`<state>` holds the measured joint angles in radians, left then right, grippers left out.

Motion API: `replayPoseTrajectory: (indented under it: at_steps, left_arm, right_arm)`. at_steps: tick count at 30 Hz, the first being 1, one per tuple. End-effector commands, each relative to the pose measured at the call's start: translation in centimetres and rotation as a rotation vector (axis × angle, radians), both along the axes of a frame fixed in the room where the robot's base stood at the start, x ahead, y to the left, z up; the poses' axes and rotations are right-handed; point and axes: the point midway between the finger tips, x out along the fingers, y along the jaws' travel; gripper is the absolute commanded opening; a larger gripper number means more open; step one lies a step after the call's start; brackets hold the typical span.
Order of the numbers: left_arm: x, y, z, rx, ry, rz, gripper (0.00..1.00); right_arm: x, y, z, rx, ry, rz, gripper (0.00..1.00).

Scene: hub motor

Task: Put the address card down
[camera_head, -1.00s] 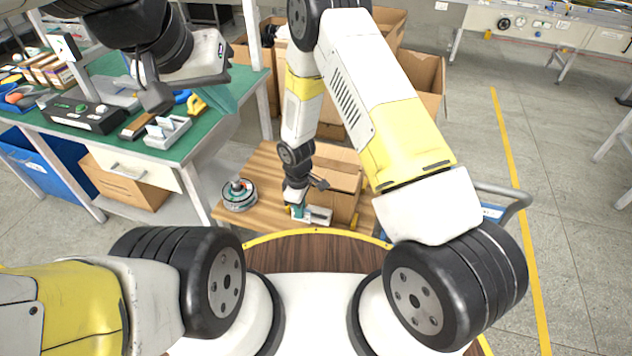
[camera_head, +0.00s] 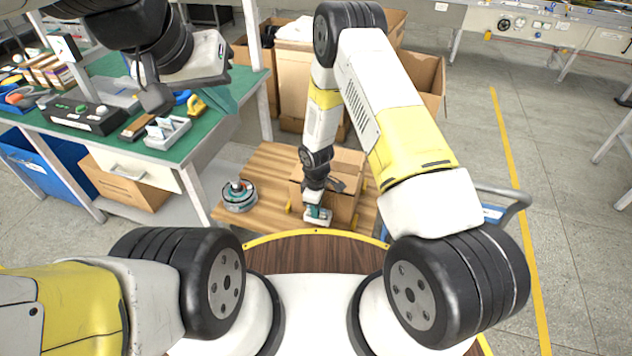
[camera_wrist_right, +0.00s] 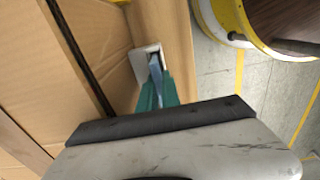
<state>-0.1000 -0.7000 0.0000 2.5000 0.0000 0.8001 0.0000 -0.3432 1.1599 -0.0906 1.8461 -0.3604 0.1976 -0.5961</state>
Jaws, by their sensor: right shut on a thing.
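My right gripper (camera_head: 318,214) is low over the wooden platform, close beside the near face of a cardboard box (camera_head: 327,180). In the right wrist view its teal fingers (camera_wrist_right: 156,80) are shut on a small white piece, which I take to be the address card (camera_wrist_right: 144,62). The box fills the left of that view. My left gripper (camera_head: 156,98) hangs near the green workbench; its fingers are partly hidden, so its opening is unclear.
A round hub motor (camera_head: 239,195) sits on the wooden platform (camera_head: 268,165), left of the box. The green bench (camera_head: 205,130) holds a grey tray (camera_head: 167,132), a black control box (camera_head: 85,118) and tools. Large cartons stand behind. Open floor lies to the right.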

Motion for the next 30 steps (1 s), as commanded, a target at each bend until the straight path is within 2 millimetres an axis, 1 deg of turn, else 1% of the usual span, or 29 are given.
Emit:
replayPoseTrajectory:
  at_steps: [1, 3, 5, 14, 17, 20, 30]
  left_arm:
    - [0.0, 0.0, 0.0, 0.000, 0.000, 0.000, 0.00]
    - [0.0, 0.0, 0.0, 0.000, 0.000, 0.000, 0.00]
    - [0.0, 0.0, 0.0, 0.000, 0.000, 0.000, 0.00]
    - [0.0, 0.0, 0.0, 0.000, 0.000, 0.000, 0.00]
    - [0.0, 0.0, 0.0, 0.000, 0.000, 0.000, 0.00]
    - [0.0, 0.0, 0.0, 0.000, 0.000, 0.000, 0.00]
    - [0.0, 0.0, 0.0, 0.000, 0.000, 0.000, 0.00]
  right_arm:
    - [0.0, 0.0, -0.2, -0.001, 0.001, 0.000, 0.00]
    - [0.0, 0.0, -0.2, 0.000, 0.000, 0.000, 0.17]
    - [0.0, 0.0, -0.2, 0.000, 0.000, 0.000, 0.29]
    - [0.0, 0.0, -0.1, 0.000, 0.000, 0.000, 0.29]
    - [0.1, 0.0, 0.4, 0.001, -0.001, 0.000, 0.29]
    - [0.2, 0.0, 1.7, 0.002, -0.004, -0.001, 0.29]
    - [0.1, 0.0, 8.9, 0.002, -0.004, -0.001, 0.29]
